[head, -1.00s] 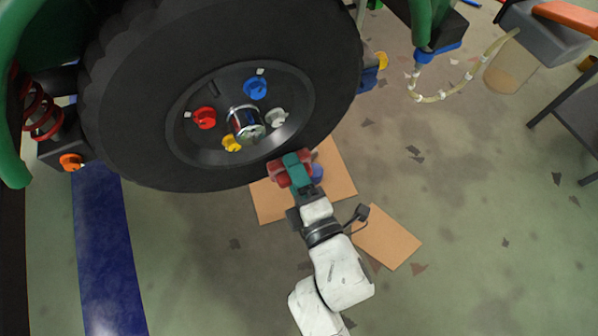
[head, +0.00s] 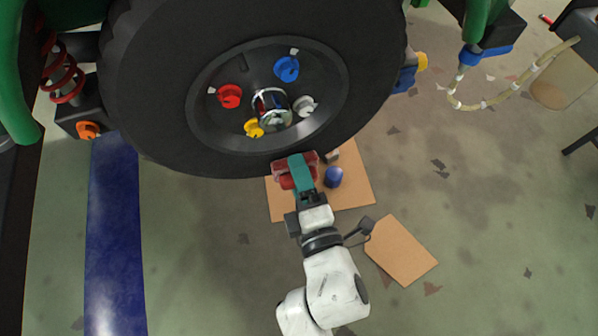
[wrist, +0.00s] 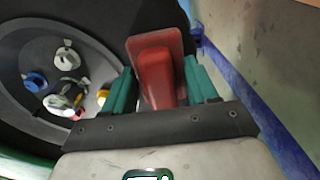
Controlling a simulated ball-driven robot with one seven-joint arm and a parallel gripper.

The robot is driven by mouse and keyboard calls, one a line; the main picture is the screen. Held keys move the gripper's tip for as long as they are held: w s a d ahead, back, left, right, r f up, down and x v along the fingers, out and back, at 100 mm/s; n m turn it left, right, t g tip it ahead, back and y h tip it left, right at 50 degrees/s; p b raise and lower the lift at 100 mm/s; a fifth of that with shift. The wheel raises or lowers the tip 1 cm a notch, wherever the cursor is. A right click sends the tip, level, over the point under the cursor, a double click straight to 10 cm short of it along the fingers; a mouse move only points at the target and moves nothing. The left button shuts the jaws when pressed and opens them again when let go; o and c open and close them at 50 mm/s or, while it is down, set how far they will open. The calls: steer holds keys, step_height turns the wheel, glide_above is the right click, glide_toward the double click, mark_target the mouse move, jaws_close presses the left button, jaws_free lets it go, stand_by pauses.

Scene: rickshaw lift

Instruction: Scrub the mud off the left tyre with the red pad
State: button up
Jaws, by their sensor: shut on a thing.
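The big black tyre (head: 140,110) fills the upper left of the head view, with a dark rim and coloured nuts around its silver hub. It also shows at the left in the wrist view (wrist: 100,20). My gripper (head: 300,172), with teal fingers, is at the tyre's lower edge. It is shut on the red pad (wrist: 158,70), which lies between the fingers in the wrist view. The pad (head: 283,168) is at the tyre's lower sidewall; I cannot tell whether it touches. I cannot make out any mud on the dark rubber.
A cardboard sheet (head: 355,190) lies under the tyre, with a blue round object (head: 333,177) on it. A second cardboard piece (head: 402,250) lies to the right. A blue strip (head: 115,230) runs along the floor at left. The floor at right is mostly clear.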

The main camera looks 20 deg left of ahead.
mark_target(316, 163)
steer(key=shift+w+d+r+p, duration=0.35)
steer(key=shift+w+d+p, duration=0.2)
steer(key=shift+p, duration=0.25)
steer(key=shift+w+d+r+p, duration=0.35)
steer(key=shift+w+d+p, duration=0.1)
steer(key=shift+d+p, duration=0.3)
steer(key=shift+w+d, duration=0.1)
steer(key=shift+w, duration=0.05)
steer(key=p, duration=0.1)
steer(key=d+p, duration=0.1)
steer(key=shift+w+d+r+p, duration=0.15)
steer(key=shift+w+r+p, duration=0.2)
steer(key=shift+w+p, duration=0.05)
steer(key=shift+w+d+r+p, duration=0.1)
steer(key=shift+w+d+p, duration=0.2)
steer(key=shift+p, duration=0.35)
steer(key=shift+w+d+r+p, duration=0.1)
steer(key=shift+d+p, duration=0.3)
steer(key=shift+p, duration=0.2)
steer(key=shift+d+f, duration=0.15)
steer(key=shift+f, duration=0.1)
steer(key=p+v, duration=0.1)
steer(key=v, duration=0.5)
steer(key=shift+s, duration=0.1)
steer(key=shift+p+v, duration=0.4)
steer(key=shift+v, duration=1)
